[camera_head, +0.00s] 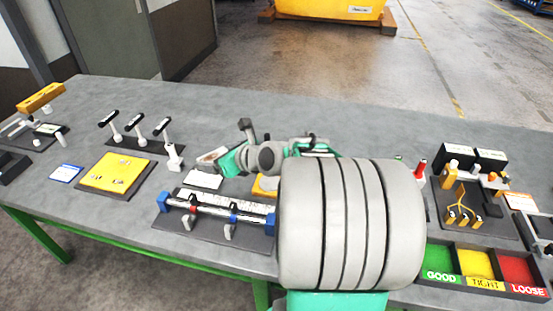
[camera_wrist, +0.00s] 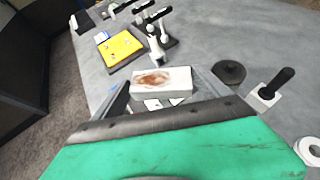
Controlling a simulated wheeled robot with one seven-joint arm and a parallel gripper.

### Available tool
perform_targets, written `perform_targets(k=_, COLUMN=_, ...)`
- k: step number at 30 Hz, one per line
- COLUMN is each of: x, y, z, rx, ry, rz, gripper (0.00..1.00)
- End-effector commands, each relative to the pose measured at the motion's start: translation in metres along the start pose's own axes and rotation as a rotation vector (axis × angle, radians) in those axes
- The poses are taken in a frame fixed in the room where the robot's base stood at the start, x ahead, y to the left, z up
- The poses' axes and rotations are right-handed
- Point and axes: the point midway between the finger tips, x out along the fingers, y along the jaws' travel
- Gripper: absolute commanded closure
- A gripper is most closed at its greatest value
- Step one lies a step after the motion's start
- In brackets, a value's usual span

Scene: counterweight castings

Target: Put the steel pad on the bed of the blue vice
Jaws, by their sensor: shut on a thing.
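A pale grey block with a brown stain, seemingly the steel pad (camera_wrist: 162,82), sits between the fingers of my gripper (camera_wrist: 160,92) in the wrist view. My gripper is shut on it. In the head view the pad (camera_head: 212,155) shows in part at the left end of my gripper (camera_head: 228,152), over the bench behind a white card. I cannot tell its exact height. A fixture with blue end blocks (camera_head: 164,201), a long rod, and red and blue clamps lies nearer in the head view. I cannot tell whether it is the blue vice; my arm hides part of the bench.
A yellow tray (camera_head: 114,172) and several black-handled levers (camera_head: 136,124) stand left of my gripper. Green, yellow and red bins (camera_head: 478,262) stand at the right. A black-handled block (camera_wrist: 268,94) and a dark disc (camera_wrist: 228,72) stand right of the pad in the wrist view.

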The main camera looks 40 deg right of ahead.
Motion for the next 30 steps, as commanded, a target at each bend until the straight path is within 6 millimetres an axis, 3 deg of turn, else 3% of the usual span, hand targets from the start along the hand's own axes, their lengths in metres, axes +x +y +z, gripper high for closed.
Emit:
perform_targets(k=1, x=-0.006, y=-0.029, z=-0.011, rx=0.015, ry=-0.005, rz=-0.024, gripper=0.87)
perform_targets(k=3, x=-0.021, y=-0.062, z=-0.020, rx=0.027, ry=-0.007, rz=-0.044, gripper=0.87)
perform_targets(k=9, x=-0.080, y=-0.145, z=-0.053, rx=0.041, ry=-0.009, rz=-0.099, gripper=0.87)
perform_targets(k=12, x=-0.107, y=-0.169, z=-0.068, rx=0.038, ry=-0.008, rz=-0.119, gripper=0.87)
perform_targets(k=16, x=-0.128, y=-0.184, z=-0.078, rx=0.035, ry=-0.005, rz=-0.132, gripper=0.87)
perform_targets(k=20, x=-0.124, y=-0.196, z=-0.081, rx=0.034, ry=-0.004, rz=-0.131, gripper=0.87)
perform_targets(k=30, x=-0.059, y=-0.267, z=-0.092, rx=0.038, ry=-0.003, rz=-0.131, gripper=0.87)
